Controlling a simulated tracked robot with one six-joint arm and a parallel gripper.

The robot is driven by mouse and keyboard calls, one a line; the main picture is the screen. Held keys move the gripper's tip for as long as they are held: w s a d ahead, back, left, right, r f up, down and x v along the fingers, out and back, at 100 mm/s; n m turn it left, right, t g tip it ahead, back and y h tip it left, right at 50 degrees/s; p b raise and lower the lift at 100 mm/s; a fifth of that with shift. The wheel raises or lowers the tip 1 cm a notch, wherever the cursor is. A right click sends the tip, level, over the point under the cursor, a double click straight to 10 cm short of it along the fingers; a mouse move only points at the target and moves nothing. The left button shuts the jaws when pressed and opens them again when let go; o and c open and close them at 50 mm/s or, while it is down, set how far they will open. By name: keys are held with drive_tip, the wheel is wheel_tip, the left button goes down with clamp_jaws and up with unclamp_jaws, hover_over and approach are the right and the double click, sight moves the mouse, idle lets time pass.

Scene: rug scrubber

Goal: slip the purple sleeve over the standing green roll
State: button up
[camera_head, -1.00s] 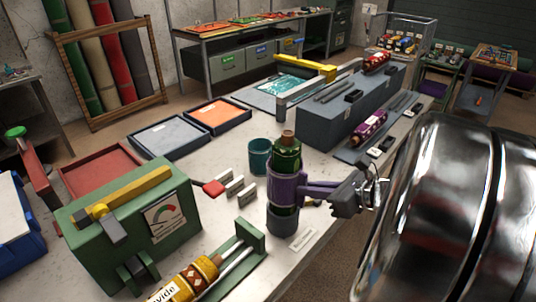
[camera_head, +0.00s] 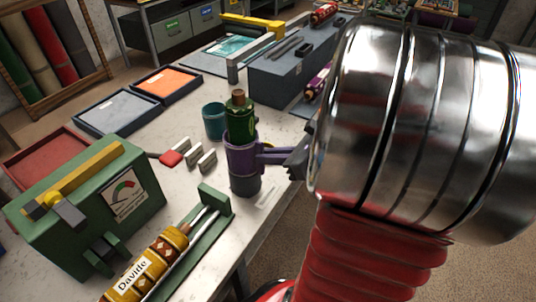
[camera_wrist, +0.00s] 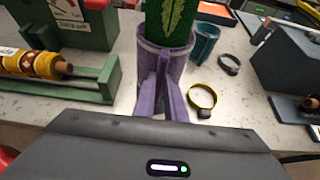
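The green roll (camera_head: 239,120) stands upright in a grey round holder (camera_head: 245,186) on the table, with its brown tip at the top. The purple sleeve (camera_head: 241,158) is around the roll's lower part, its bottom at the holder's top. The roll sticks out above the sleeve's rim. In the wrist view, the sleeve (camera_wrist: 146,60) encircles the green roll (camera_wrist: 170,22). My gripper (camera_head: 265,153) comes from the right, its purple prongs meeting the sleeve's near side. It appears shut on the sleeve; the exact contact is partly hidden in the wrist view (camera_wrist: 163,80).
A teal cup (camera_head: 214,121) stands just behind the roll. A green rack with a yellow roll (camera_head: 150,262) lies in front-left, near a green gauge box (camera_head: 130,193). Small pale blocks (camera_head: 193,152) stand left of the roll. A grey block (camera_head: 290,76) is behind right.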

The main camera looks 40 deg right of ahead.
drive_tip(key=o, duration=0.5)
drive_tip(key=shift+s+r, duration=0.1)
drive_tip(key=shift+s, duration=0.05)
drive_tip(key=v, duration=1.3)
drive_tip(key=shift+s+d+r, duration=0.15)
idle(0.5)
